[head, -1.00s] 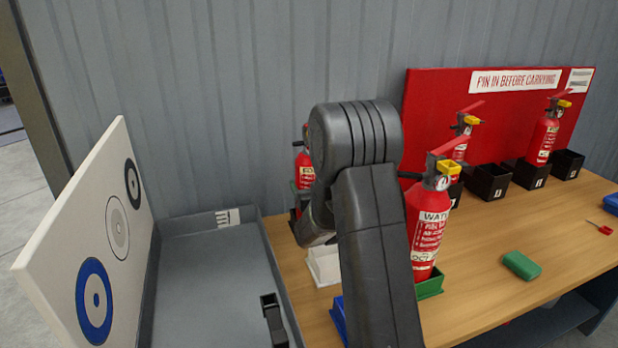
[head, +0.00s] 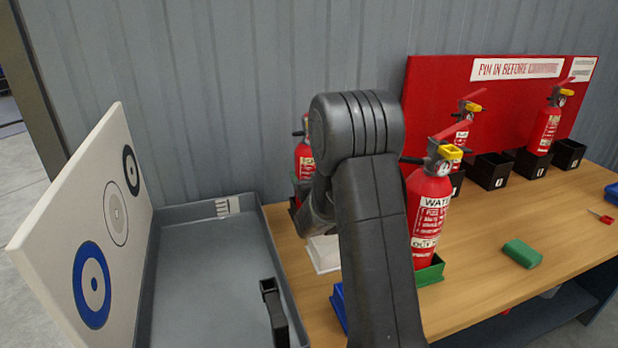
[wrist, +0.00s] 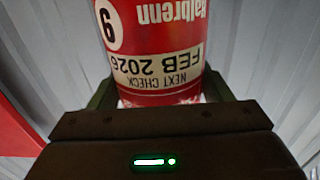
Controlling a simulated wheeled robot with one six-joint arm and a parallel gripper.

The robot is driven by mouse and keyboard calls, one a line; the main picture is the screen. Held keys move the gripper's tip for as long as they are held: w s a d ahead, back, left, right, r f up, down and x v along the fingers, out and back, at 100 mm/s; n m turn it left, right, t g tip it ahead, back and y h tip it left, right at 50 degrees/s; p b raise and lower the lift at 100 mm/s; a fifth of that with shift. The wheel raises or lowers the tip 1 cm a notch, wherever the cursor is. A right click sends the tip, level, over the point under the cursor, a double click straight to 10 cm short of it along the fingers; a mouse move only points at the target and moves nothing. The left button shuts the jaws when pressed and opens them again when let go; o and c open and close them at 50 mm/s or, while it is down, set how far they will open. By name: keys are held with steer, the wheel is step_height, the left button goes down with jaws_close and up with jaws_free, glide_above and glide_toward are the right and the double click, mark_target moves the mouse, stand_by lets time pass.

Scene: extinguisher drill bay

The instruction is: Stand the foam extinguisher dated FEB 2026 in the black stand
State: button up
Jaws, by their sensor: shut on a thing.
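In the wrist view a red extinguisher (wrist: 155,30) shows a pale band reading NEXT CHECK FEB 2026, upside down. My gripper (wrist: 160,92) is shut on its body. In the head view a red extinguisher (head: 304,158) shows upright just left of my arm, which hides part of it and most of my gripper. A dark piece (head: 293,206), perhaps the black stand, shows low beside it; I cannot tell whether the extinguisher's base is in it or above it. A WATER extinguisher (head: 428,215) stands in a green stand (head: 431,272).
A white stand (head: 323,254) and a blue stand (head: 338,303) are partly behind my arm. Black numbered boxes (head: 490,172) line the red panel (head: 440,85), with extinguishers there. A green block (head: 522,253) lies on the table. A grey tray (head: 210,270) is left.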

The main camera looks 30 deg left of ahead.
steer(key=shift+f, duration=0.1)
steer(key=o, duration=1.5)
steer(key=shift+d+f, duration=0.15)
steer(key=shift+f, duration=0.3)
steer(key=shift+c, duration=0.2)
steer(key=shift+r, duration=0.1)
steer(key=shift+r+p, duration=0.45)
steer(key=shift+p, duration=0.3)
steer(key=b+v, duration=0.1)
steer(key=v, duration=1.1)
steer(key=shift+r, duration=0.45)
